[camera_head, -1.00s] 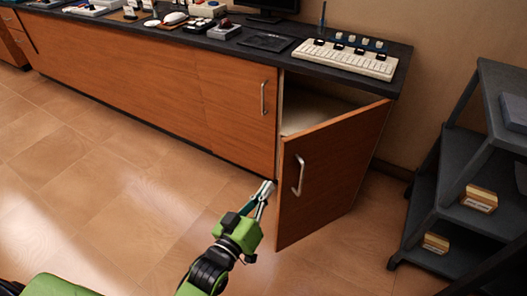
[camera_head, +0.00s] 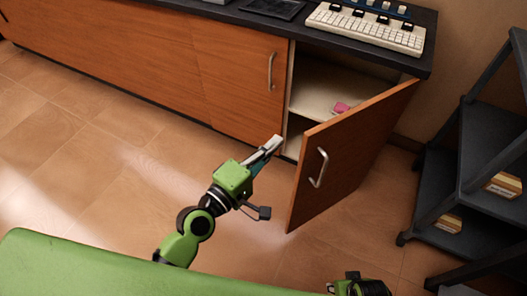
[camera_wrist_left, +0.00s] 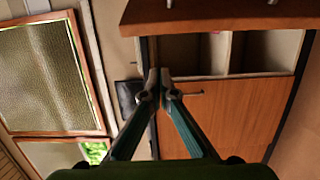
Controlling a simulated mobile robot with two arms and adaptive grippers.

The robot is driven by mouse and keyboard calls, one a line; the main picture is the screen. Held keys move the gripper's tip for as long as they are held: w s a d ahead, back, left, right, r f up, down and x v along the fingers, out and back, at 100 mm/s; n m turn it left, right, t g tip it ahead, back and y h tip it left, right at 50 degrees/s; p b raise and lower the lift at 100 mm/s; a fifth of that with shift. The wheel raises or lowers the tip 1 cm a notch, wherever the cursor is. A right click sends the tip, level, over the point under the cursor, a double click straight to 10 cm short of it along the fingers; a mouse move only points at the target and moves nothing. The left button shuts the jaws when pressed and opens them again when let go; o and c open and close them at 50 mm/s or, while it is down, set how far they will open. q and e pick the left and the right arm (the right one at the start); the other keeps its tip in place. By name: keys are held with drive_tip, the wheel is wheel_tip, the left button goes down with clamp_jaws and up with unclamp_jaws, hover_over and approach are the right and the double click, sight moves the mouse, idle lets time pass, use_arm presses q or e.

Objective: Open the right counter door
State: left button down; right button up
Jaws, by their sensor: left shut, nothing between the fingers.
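The right counter door (camera_head: 350,150) is a wooden panel with a silver handle (camera_head: 318,167), standing partly open at the right end of the counter. Its free edge points toward me, and the pale shelf inside (camera_head: 330,90) shows behind it. My left gripper (camera_head: 278,142) is shut and empty, left of the door's free edge and in front of the opening; it looks apart from the door. In the left wrist view its closed fingertips (camera_wrist_left: 160,78) point toward the cabinet, with open compartments (camera_wrist_left: 265,50) beyond. My right gripper's fingers are not visible.
The neighbouring wooden door (camera_head: 240,85) is closed. A small pink item (camera_head: 342,108) lies inside the cabinet. A keyboard-like device (camera_head: 365,28) sits on the dark countertop (camera_head: 425,45). A dark shelf rack (camera_head: 470,150) stands at the right. The tiled floor (camera_head: 90,160) at left is clear.

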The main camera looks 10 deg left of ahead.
use_arm(q)
drive_tip(key=shift+w+d, duration=0.15)
drive_tip(key=shift+d, duration=1)
drive_tip(key=shift+w+d, duration=0.1)
drive_tip(key=shift+d, duration=1)
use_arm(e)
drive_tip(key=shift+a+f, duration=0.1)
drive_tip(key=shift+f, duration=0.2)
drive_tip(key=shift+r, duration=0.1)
